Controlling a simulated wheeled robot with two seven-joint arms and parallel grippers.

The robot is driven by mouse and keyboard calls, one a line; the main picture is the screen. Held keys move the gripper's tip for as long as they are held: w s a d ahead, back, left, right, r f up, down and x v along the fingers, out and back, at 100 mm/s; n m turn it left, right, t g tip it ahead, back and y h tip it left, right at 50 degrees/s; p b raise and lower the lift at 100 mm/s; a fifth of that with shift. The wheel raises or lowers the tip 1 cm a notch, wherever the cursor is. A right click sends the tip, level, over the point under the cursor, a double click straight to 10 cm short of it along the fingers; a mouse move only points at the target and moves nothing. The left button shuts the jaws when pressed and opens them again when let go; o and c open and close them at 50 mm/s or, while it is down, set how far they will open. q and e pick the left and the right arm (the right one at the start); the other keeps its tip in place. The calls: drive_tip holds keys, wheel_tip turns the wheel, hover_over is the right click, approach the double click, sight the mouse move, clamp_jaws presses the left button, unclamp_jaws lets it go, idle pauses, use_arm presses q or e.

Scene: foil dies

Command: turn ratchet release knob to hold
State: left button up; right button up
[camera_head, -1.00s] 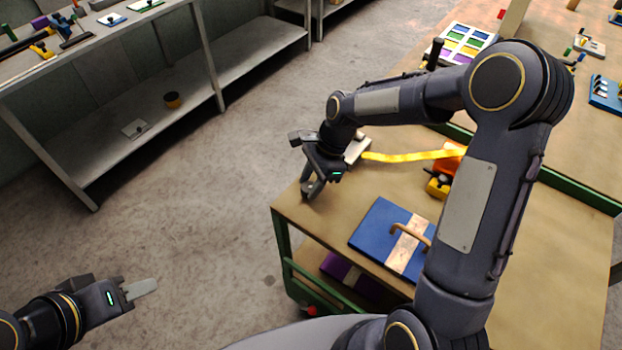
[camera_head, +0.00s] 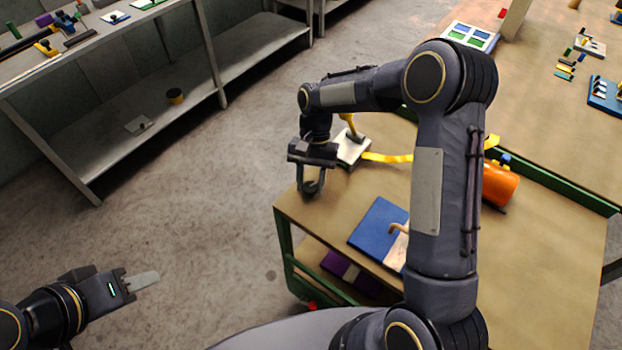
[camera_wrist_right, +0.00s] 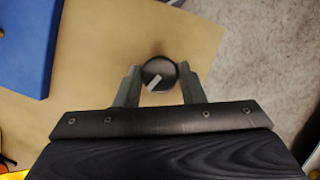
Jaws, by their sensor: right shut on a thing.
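In the right wrist view a dark round knob (camera_wrist_right: 159,73) with a pale bar mark slanting across its face sits between the fingers of my right gripper (camera_wrist_right: 158,84). The fingers touch it on both sides, and it stands over the tan tabletop near a corner. In the head view my right gripper (camera_head: 311,187) points down at the cart's near left corner, and the knob is mostly hidden there. Any hold marking is not readable. My left gripper (camera_head: 143,282) is out over the floor at lower left, away from the cart; its finger gap is not clear.
The cart top (camera_head: 335,216) holds a blue board (camera_head: 377,231) with a handle, a pale block (camera_head: 352,150) with a yellow post, a yellow strap (camera_head: 388,157) and an orange cylinder (camera_head: 499,184). A grey shelf (camera_head: 130,128) stands at left. Floor lies clear between.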

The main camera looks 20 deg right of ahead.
drive_tip(key=shift+w+a+n+h, duration=0.1)
drive_tip(key=shift+n+h, duration=0.7)
drive_tip(key=shift+n, duration=1.2)
drive_tip(key=o, duration=1)
drive_tip(key=v, duration=0.7)
drive_tip(key=shift+w+r+b, duration=0.25)
drive_tip(key=shift+r+b, duration=0.1)
drive_tip(key=shift+b, duration=0.05)
